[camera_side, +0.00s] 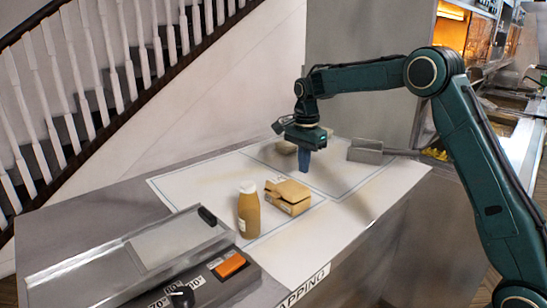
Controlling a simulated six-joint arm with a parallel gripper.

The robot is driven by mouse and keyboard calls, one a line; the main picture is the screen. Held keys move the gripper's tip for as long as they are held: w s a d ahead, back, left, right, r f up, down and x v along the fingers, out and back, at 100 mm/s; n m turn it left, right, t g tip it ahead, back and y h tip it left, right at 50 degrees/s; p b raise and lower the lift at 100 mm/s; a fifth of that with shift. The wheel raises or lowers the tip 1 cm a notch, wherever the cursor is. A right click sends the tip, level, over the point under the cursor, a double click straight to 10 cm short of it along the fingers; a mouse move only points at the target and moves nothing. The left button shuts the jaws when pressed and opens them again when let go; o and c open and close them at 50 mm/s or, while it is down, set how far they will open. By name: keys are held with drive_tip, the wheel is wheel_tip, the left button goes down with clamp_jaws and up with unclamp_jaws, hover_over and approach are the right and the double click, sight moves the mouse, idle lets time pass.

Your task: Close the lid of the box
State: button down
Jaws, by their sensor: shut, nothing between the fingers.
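A small brown cardboard box (289,196) sits on the white mat at the middle of the counter. Its lid (292,189) looks folded over the top but not flat; I cannot tell exactly how far it is raised. My gripper (304,171) points down above and behind the box, slightly to its right, apart from it. Its blue fingers are shut with nothing between them.
A brown bottle with a white cap (249,210) stands just left of the box. A wrapping machine (150,265) fills the front left. A grey metal tray (368,152) and a small tan item (285,147) lie behind the gripper. The mat (345,215) right of the box is clear.

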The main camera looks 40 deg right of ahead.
drive_tip(key=shift+r, duration=0.15)
wheel_tip(320, 180, up, 6)
drive_tip(key=shift+f, duration=0.15)
idle(0.8)
idle(0.4)
drive_tip(key=s+a+r+n+t, duration=0.25)
drive_tip(key=s+r+n, duration=0.2)
drive_tip(key=s, duration=0.45)
drive_tip(key=s+a+r+n+t, duration=0.1)
drive_tip(key=s+a+r+n, duration=0.35)
drive_tip(key=s, duration=0.45)
drive_tip(key=s+a+f+n+t, duration=0.1)
drive_tip(key=s+f+n, duration=0.2)
drive_tip(key=s, duration=0.5)
drive_tip(key=s+a+f+n+t, duration=0.1)
drive_tip(key=s+f+n, duration=0.2)
drive_tip(key=s+n, duration=0.3)
drive_tip(key=s, duration=0.3)
drive_tip(key=shift+s+f, duration=0.15)
drive_tip(key=shift+f, duration=0.15)
